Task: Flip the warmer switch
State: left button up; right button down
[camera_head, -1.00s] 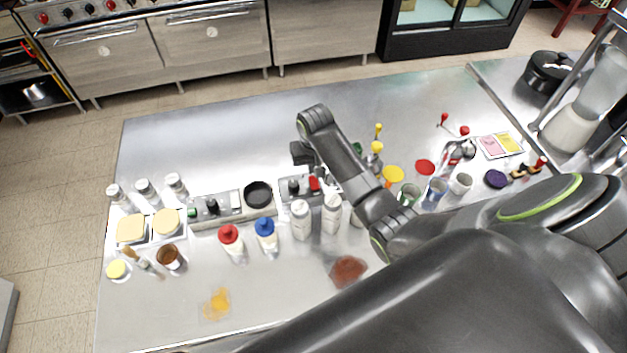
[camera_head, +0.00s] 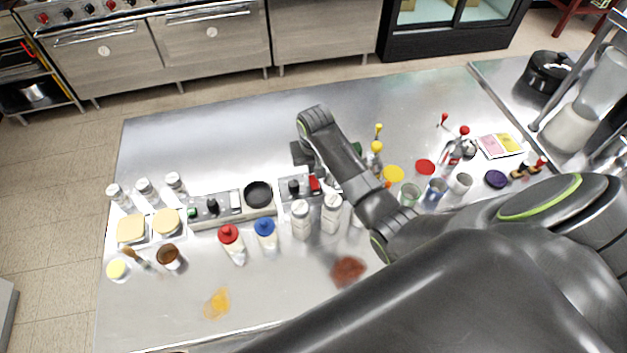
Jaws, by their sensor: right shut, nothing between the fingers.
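A low metal warmer unit (camera_head: 222,220) stands on the steel counter, with a black pan (camera_head: 258,193) at its right part. Its left panel carries a black knob (camera_head: 212,206) and a pale switch (camera_head: 236,200). A second panel to the right of the pan has a black knob (camera_head: 294,187) and a red switch (camera_head: 315,184). I cannot tell which switch is the warmer's. My right gripper (camera_head: 312,166) is shut and empty, just behind the red switch and close to it. My arm partly hides it, so I cannot tell whether it touches. My left gripper is out of view.
White bottles (camera_head: 301,220), a red-capped bottle (camera_head: 232,245) and a blue-capped bottle (camera_head: 266,235) stand close in front of the panels. Cups (camera_head: 435,190) stand right of my forearm. The back left of the counter (camera_head: 210,140) is clear.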

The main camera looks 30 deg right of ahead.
aim_at(312, 176)
jog(key=shift+f+b, duration=0.35)
jog(key=shift+f, duration=0.5)
jog(key=shift+r, duration=0.1)
notch_tip(312, 176, up, 3)
jog(key=shift+f+p, duration=0.1)
jog(key=shift+p, duration=1.15)
jog(key=shift+r, duration=2.05)
